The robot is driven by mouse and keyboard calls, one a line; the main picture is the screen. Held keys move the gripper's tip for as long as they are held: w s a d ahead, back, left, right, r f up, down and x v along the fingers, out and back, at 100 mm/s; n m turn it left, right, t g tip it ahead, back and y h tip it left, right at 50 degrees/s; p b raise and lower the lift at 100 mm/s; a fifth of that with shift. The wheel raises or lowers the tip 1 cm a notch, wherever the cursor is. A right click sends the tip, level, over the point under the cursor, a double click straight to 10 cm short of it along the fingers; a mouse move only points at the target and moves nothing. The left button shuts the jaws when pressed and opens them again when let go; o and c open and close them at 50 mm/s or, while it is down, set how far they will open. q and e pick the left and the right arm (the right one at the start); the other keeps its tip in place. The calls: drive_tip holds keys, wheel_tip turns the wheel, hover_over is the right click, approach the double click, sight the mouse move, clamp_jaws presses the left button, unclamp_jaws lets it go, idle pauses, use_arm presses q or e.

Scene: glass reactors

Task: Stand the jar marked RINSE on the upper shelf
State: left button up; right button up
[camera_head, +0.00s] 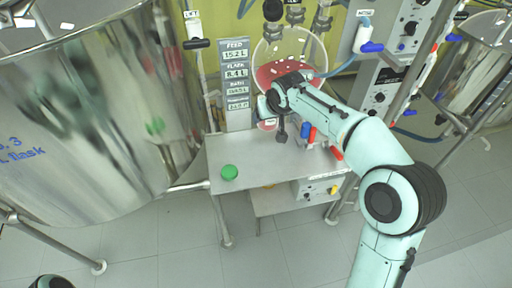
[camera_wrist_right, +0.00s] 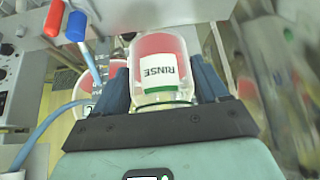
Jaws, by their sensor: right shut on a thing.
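The jar marked RINSE (camera_wrist_right: 160,65) is clear with red contents, a white label and a green band near my gripper. In the right wrist view it sits between the two dark fingers of my right gripper (camera_wrist_right: 163,88), which is shut on it. The label reads upside down there. In the head view my right gripper (camera_head: 268,106) is over the back of a grey stand, and a small pale red part of the jar (camera_head: 268,125) shows below it. The stand's upper shelf (camera_head: 265,165) is a flat grey plate; a lower shelf (camera_head: 268,204) is beneath it. My left gripper is out of view.
A green round lid (camera_head: 229,172) is on the upper shelf's front left. Red and blue handles (camera_head: 308,133) are close right of my gripper. A large round glass vessel with red contents (camera_head: 290,50) is behind. A big steel tank (camera_head: 90,110) fills the left.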

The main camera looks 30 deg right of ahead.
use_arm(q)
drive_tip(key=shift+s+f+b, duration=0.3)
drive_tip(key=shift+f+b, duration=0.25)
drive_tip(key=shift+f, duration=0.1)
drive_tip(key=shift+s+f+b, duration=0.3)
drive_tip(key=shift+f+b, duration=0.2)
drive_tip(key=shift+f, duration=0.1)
use_arm(e)
wheel_tip(320, 180, down, 19)
drive_tip(key=shift+s, duration=0.1)
drive_tip(key=shift+f, duration=0.15)
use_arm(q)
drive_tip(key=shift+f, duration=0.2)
use_arm(e)
drive_tip(key=o, duration=1.2)
drive_tip(key=shift+r, duration=0.2)
drive_tip(key=v, duration=1.2)
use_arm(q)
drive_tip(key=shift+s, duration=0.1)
